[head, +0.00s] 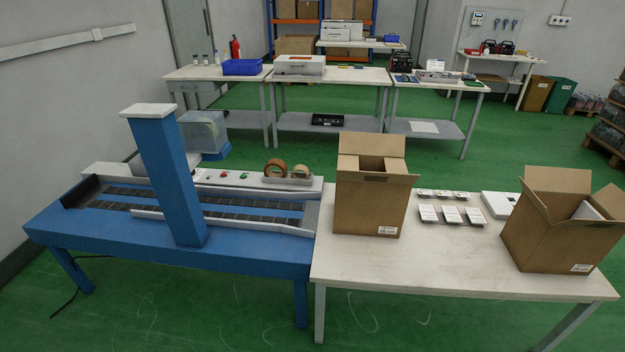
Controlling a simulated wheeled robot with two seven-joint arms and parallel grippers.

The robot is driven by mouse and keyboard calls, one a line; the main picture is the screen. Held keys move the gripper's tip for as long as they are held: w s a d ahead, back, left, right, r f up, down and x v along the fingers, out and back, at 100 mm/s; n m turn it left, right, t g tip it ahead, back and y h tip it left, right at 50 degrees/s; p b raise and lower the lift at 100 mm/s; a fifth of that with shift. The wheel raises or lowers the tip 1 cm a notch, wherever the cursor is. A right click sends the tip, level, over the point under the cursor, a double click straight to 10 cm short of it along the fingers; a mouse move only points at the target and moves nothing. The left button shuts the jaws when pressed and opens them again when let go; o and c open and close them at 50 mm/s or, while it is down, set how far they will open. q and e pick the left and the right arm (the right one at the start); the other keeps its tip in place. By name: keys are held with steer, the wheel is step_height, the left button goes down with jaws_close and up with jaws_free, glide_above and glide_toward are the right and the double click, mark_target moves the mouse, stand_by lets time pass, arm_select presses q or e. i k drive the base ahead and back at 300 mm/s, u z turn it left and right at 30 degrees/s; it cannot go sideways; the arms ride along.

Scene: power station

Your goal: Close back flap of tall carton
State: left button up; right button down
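A tall brown carton (367,212) stands upright near the left end of the white-topped table. Its back flap (372,145) stands up and open along the far edge of its top. Part of the carton's opening (371,164) shows below that flap, and a dark slot lies near the front top edge. What is inside is hidden. A second, wider brown carton (552,243) stands at the table's right end with flaps open and something white sticking up inside. Neither of my grippers is in view.
The white table (360,270) has clear room in front of the cartons. Small white boxes (450,214) and a white device (497,204) lie between them. A blue conveyor with a blue post (168,180) adjoins on the left. Workbenches stand behind across green floor.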

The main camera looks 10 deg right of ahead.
mark_target(376, 177)
steer(key=u, duration=0.1)
steer(key=i, duration=1)
